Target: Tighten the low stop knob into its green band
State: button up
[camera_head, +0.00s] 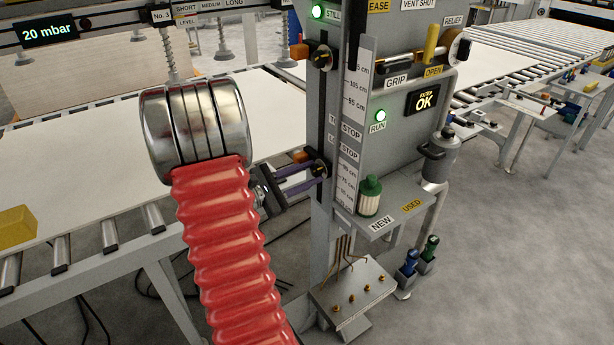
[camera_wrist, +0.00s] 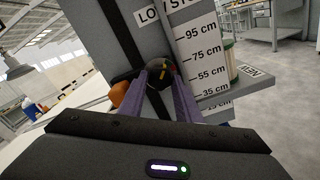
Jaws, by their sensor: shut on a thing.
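The low stop knob (camera_wrist: 160,74) is a round black knob with small yellow and red marks, in the middle of the wrist view. My gripper (camera_wrist: 166,82) is shut on it, with a purple finger on either side. No green band on the knob can be made out. In the head view the low stop knob (camera_head: 318,168) sits on the upright rail at the lower stop, and my gripper (camera_head: 312,176) reaches it from the left. An orange block (camera_head: 302,157) is beside the knob; it also shows in the wrist view (camera_wrist: 119,93).
A white scale (camera_head: 355,120) marked in cm runs beside the rail, with a top stop knob (camera_head: 320,56) above. A green-capped filter (camera_head: 370,196) stands on the shelf to the right. A conveyor with a pale board (camera_head: 90,150) lies left.

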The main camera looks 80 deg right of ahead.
jog(key=o, duration=1.1)
jog(key=shift+c, duration=0.2)
jog(key=shift+w+a, duration=0.1)
jog(key=v, duration=1.3)
jog(key=shift+w+a, duration=0.2)
jog(key=shift+w, duration=0.05)
